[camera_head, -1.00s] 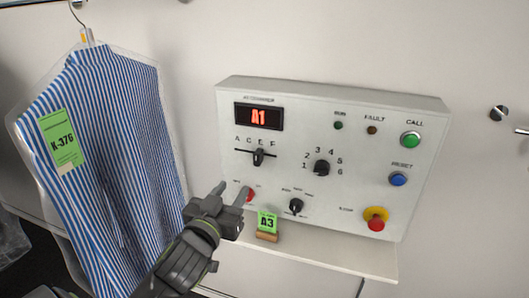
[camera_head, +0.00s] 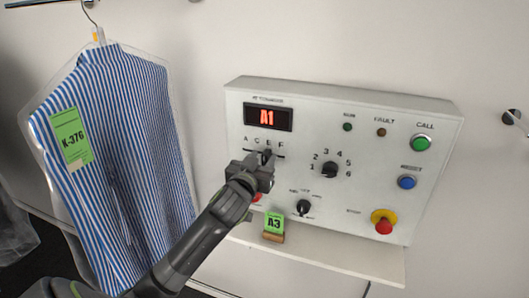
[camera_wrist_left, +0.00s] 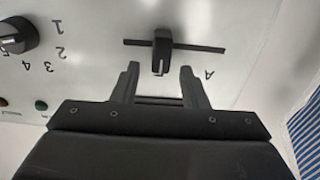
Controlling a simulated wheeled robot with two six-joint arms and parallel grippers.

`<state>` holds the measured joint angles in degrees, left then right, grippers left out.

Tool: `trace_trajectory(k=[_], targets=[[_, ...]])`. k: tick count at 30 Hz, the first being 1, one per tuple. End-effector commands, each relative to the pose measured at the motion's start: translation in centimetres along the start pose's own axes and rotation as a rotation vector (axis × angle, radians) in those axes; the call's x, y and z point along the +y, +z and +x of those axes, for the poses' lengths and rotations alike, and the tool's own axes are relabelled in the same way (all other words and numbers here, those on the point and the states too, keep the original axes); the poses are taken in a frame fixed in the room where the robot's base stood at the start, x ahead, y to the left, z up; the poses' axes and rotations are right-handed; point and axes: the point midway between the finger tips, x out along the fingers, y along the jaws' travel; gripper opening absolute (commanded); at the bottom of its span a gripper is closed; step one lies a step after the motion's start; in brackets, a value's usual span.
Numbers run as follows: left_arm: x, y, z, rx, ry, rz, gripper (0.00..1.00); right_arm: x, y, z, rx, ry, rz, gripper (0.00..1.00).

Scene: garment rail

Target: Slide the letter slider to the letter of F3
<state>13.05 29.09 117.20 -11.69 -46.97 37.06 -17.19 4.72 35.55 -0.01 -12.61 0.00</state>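The letter slider's black knob (camera_wrist_left: 162,52) stands in a dark slot, away from the slot end near the letter A, in the left wrist view. My left gripper (camera_wrist_left: 158,68) is open, its two fingers apart with the knob between and just beyond their tips; I see no contact. In the head view, my left gripper (camera_head: 261,160) is at the slider below the letters A, C, E, F and hides most of the knob. The display (camera_head: 268,117) on the control panel (camera_head: 320,120) reads A1 in red. My right gripper is not in view.
A number dial (camera_head: 330,169), another black knob (camera_head: 303,207) and a red emergency button (camera_head: 383,222) are on the panel. A green A3 tag (camera_head: 274,222) stands on the shelf (camera_head: 330,262) below. A bagged striped shirt (camera_head: 120,150) hangs left.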

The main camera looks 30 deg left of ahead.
Motion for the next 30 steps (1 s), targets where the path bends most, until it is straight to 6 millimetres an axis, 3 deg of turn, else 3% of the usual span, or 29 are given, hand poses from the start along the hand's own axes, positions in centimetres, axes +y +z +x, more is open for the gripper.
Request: trace_trajectory(k=[6, 17, 27, 30], targets=[[0.0, -0.1, 1.9, 0.001, 0.000, 0.000, 0.40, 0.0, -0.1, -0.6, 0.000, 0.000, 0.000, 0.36], [0.0, 0.0, 2.3, 0.000, 0.000, 0.000, 0.40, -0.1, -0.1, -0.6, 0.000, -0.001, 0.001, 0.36], [0.0, 0.0, 2.3, 0.000, 0.000, 0.000, 0.00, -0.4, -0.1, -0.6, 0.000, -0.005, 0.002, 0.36], [0.0, 0.0, 2.3, 0.000, 0.000, 0.000, 0.00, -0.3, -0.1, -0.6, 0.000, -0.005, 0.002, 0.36]])
